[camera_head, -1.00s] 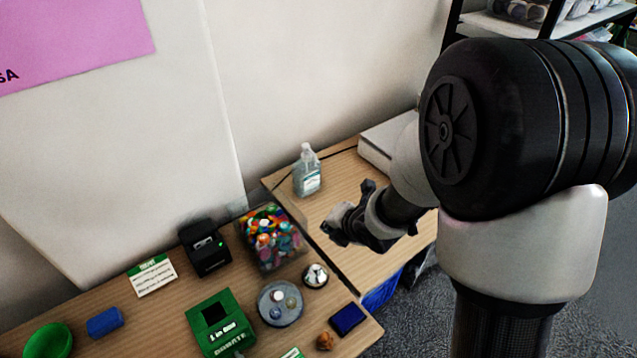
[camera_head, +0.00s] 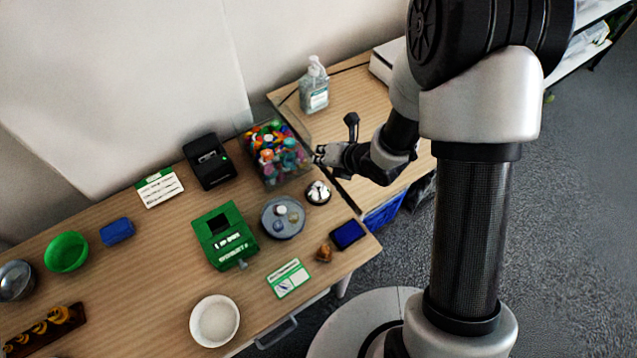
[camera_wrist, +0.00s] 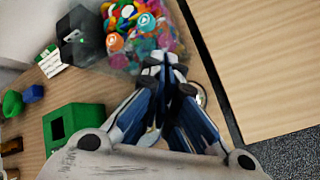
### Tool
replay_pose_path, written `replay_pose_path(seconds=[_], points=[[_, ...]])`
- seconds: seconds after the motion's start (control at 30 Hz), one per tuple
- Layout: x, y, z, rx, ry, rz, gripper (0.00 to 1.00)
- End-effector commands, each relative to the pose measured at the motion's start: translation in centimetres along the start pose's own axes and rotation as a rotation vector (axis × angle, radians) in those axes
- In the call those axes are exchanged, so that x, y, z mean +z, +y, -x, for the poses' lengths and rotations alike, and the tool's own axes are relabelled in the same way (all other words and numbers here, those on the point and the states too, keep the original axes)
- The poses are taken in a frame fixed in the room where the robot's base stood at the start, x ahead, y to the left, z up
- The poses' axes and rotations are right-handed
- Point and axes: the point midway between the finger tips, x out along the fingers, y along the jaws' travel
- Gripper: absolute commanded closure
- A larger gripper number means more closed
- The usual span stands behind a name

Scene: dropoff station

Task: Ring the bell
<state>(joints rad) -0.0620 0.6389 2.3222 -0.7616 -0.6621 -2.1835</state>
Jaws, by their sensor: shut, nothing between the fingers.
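The bell appears to be the small silver dome on a dark round base (camera_head: 318,192), near the right end of the wooden table. My gripper (camera_head: 319,156) hangs above and behind it in the head view, close to the right edge of the clear bin. In the wrist view my gripper (camera_wrist: 168,68) has its blue-and-black fingers shut together with nothing between them. A sliver of a silver rim (camera_wrist: 201,96) shows just right of the fingers and may be the bell. The fingers hide the rest. I see no contact with the bell.
A clear bin of colourful items (camera_head: 274,154) stands beside the bell. A grey round dish (camera_head: 283,218), green box (camera_head: 225,236), blue pad (camera_head: 348,234) and brown lump (camera_head: 324,252) lie nearby. A sanitiser bottle (camera_head: 314,88) stands on the second table behind.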

Motion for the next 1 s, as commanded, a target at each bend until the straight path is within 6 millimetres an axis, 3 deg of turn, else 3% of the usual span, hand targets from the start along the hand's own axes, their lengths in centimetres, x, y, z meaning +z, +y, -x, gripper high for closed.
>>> replay_pose_path(seconds=[0.53, 1.0], points=[[-3.8, -3.8, -5.2, -0.001, 0.0, -0.001, 1.0], [-4.1, -4.1, -5.6, -0.001, 0.0, -0.001, 1.0]])
